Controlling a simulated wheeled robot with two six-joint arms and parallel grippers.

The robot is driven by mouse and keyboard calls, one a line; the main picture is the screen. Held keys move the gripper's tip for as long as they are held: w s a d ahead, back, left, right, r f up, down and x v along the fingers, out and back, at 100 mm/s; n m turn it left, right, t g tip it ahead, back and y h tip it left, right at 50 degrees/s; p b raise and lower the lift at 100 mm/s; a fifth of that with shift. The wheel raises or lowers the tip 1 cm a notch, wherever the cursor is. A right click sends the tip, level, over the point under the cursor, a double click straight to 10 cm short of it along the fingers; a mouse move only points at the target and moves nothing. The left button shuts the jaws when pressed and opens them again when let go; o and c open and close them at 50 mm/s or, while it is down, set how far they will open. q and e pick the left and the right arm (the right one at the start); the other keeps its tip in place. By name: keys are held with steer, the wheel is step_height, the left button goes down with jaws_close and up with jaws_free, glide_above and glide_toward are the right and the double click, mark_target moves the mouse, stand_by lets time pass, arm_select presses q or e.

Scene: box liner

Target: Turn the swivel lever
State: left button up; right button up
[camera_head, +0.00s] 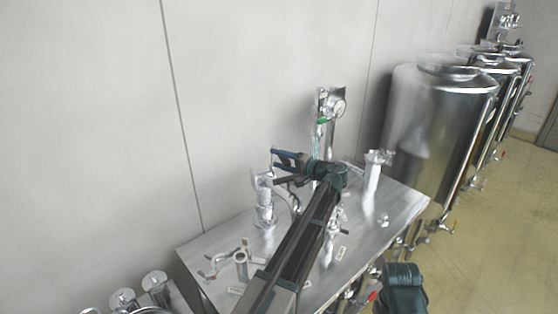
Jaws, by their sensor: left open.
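My left gripper (277,167) is open above the steel table, its fingers pointing left. It is by the top of an upright steel fitting (265,205) with a thin handle-like part, which looks like the swivel lever. The fingers overlap that top part in the picture. I cannot tell whether they touch it or go around it. My left arm hides part of the table and the fittings behind it. My right gripper is not in view.
Large steel tanks (435,120) stand at the right. A pale wall closes the back.

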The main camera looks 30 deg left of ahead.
arm_select(q)
steer(key=p+v, duration=0.1)
steer(key=v, duration=1.2)
steer(key=shift+d, duration=0.4)
